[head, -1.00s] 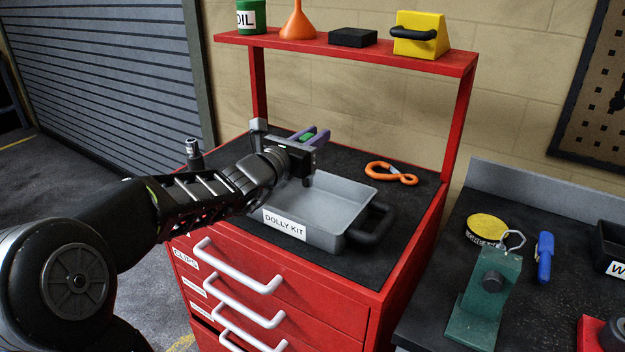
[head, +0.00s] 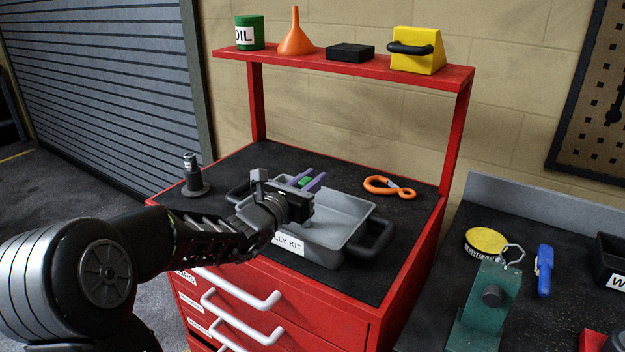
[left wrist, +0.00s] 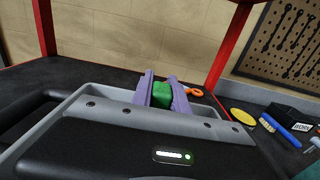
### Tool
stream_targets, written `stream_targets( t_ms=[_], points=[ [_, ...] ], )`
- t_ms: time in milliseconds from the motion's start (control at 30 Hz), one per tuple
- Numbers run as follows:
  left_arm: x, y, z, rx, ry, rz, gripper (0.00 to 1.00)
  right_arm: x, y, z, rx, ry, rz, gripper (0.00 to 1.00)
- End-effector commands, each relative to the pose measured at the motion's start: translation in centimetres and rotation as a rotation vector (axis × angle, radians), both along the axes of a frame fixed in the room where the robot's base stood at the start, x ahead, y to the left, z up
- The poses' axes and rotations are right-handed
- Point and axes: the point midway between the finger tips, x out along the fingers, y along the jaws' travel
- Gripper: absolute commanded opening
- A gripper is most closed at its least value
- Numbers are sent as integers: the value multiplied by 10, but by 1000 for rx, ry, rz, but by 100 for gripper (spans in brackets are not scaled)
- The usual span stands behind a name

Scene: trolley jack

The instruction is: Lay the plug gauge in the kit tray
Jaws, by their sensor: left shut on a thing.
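My left gripper (head: 309,181) has purple fingers and is shut on a green piece, which I take to be the plug gauge (head: 304,183). Only its green part shows between the fingers, also in the left wrist view (left wrist: 162,95); the rest is hidden. The kit tray (head: 322,256) is grey, with dark handles and a label partly covered by my arm. It sits on the black top of the red cabinet. The gripper is over the left and back part of the tray. The visible tray floor is bare. My right gripper is not in view.
An orange-handled tool (head: 388,187) lies behind the tray. A dark upright fitting (head: 193,176) stands at the cabinet's left. A red shelf (head: 345,65) spans the back, carrying a can, funnel, black box and yellow block. A bench with a green stand (head: 484,305) is at right.

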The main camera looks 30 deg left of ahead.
Motion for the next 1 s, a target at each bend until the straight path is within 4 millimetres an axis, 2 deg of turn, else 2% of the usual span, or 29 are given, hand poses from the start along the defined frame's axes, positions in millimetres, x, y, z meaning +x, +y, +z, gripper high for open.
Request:
stream_targets(
  t_ms=[200, 233, 467, 833, 1000],
  points=[
    [0, 0, -2, 0, -2, -1, 0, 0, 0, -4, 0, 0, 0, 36],
    [0, 0, -2, 0, 0, 0, 21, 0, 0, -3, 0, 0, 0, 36],
    [0, 0, -2, 0, 0, 0, 40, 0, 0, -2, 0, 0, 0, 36],
    [0, 0, 3, 0, 0, 0, 42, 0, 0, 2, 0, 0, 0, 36],
    [-19, 0, 1, 1, -2, 1, 42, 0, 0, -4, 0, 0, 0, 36]
  ],
)
